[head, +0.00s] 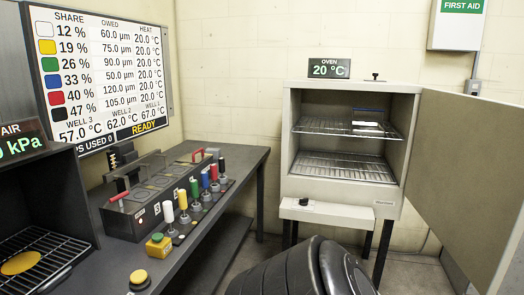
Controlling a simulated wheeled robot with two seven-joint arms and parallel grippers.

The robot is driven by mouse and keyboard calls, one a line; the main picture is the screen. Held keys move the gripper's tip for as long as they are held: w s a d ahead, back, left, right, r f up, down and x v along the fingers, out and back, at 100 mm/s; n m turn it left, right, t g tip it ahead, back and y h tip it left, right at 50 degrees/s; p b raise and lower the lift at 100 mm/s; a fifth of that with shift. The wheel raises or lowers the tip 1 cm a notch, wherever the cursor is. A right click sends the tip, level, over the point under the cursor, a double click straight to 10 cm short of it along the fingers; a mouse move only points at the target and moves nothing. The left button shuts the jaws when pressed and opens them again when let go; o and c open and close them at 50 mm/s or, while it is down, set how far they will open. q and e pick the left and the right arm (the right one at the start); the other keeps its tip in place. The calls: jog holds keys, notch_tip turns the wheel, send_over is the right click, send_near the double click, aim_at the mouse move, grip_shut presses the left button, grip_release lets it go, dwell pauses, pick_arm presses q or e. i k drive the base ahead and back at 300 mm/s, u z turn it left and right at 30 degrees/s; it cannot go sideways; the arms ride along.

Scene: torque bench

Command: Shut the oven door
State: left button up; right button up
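The oven (340,188) is a pale grey box on dark legs at the right of centre in the head view. Its door (468,175) stands wide open, swung out to the right, with its free edge toward me. The opening is uncovered and shows an upper wire rack (325,126) and a lower wire rack (345,168). A small pale item with a blue edge (368,125) is on or behind the upper rack; I cannot tell which. The oven's display (329,68) reads 20.0 °C. Neither of my grippers is in view.
A dark bench (255,160) on the left holds a dark block (135,215), several coloured-handled tools and a yellow button (138,277). A dark chamber (45,190) stands at the near left. A dark rounded shape at bottom centre hides some floor before the oven.

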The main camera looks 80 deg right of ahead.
aim_at(465, 179)
jog(key=k, duration=2)
jog(key=z, duration=1.65)
